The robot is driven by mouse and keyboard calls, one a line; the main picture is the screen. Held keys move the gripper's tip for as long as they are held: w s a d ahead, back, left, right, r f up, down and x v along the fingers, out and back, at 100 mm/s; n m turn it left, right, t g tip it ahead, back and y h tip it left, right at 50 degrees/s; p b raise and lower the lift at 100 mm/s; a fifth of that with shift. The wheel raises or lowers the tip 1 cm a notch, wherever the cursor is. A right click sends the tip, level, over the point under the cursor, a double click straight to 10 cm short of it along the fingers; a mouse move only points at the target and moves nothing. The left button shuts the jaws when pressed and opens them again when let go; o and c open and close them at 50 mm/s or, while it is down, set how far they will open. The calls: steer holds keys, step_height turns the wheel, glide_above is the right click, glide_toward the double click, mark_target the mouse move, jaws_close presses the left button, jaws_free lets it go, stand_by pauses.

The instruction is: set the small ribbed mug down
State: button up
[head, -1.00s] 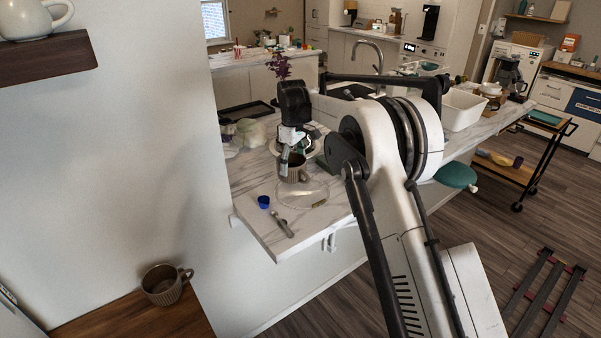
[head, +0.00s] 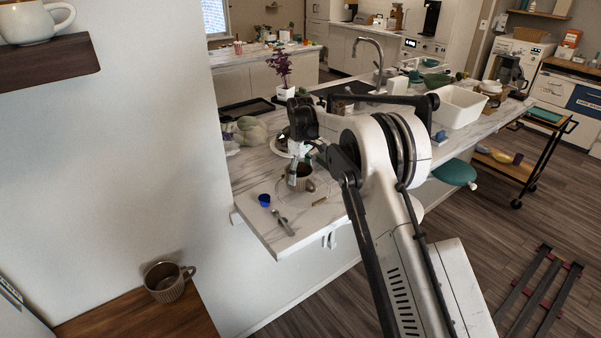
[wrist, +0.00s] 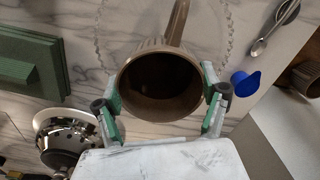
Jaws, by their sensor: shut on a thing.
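The small ribbed mug (head: 306,185) is brown and is held upright or nearly so over the marble counter. My gripper (head: 298,180) is at its near side. In the wrist view the mug (wrist: 160,88) sits between the two green-padded fingers of my gripper (wrist: 162,102), which is shut on it. Its dark opening faces the camera and its handle points away. A clear scalloped glass plate (wrist: 104,45) lies below or behind it. I cannot tell whether the mug's base touches anything.
A blue cup (head: 264,200) and a spoon (head: 283,222) lie near the counter's front edge. A green block (wrist: 30,70) and a metal item (wrist: 62,135) lie left in the wrist view. Another brown mug (head: 163,284) stands on a wooden surface (head: 150,318) at lower left.

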steer(key=shift+f, duration=0.15)
steer(key=o, duration=1.6)
steer(key=shift+r, duration=0.25)
